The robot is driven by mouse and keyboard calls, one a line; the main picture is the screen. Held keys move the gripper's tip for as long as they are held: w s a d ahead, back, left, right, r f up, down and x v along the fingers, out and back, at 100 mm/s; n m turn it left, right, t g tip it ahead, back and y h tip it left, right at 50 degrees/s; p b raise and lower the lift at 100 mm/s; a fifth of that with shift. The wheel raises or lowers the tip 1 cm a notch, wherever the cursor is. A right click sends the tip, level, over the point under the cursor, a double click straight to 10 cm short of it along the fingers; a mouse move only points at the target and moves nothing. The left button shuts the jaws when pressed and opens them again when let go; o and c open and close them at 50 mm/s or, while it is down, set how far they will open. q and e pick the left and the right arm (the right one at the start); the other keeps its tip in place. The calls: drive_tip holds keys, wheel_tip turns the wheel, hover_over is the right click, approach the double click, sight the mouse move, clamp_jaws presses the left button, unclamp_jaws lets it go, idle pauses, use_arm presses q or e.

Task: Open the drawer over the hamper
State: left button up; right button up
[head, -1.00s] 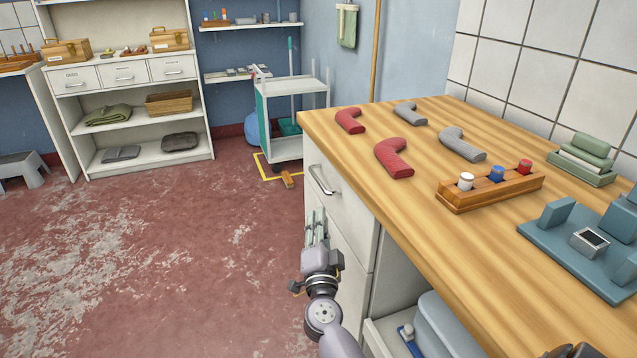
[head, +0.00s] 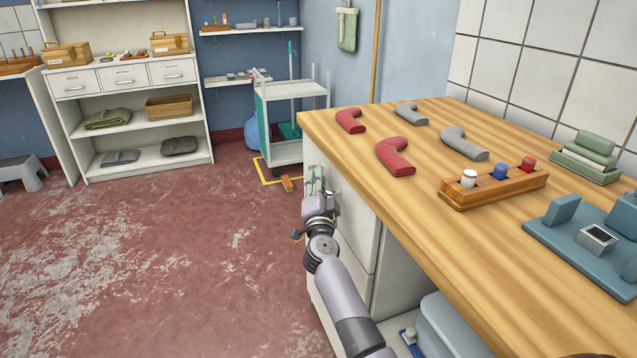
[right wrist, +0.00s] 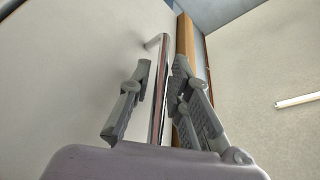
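The white drawer front (head: 352,212) is under the near left end of the wooden counter and looks shut. Its metal bar handle (right wrist: 158,85) shows in the right wrist view and is mostly hidden behind my gripper in the head view. My right gripper (head: 315,182) is at the handle. In the right wrist view its two fingers (right wrist: 163,98) stand on either side of the bar, with a gap on the left side; the right finger is close to it. A white lower panel (head: 356,262) is below the drawer, partly hidden by my arm. My left gripper is not seen.
The wooden counter (head: 440,230) holds red and grey bent pieces, a wooden rack (head: 495,190) with bottles and a blue-grey fixture (head: 575,240). A white cart (head: 285,125) stands behind.

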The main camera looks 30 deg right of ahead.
drive_tip(key=shift+c, duration=0.4)
clamp_jaws()
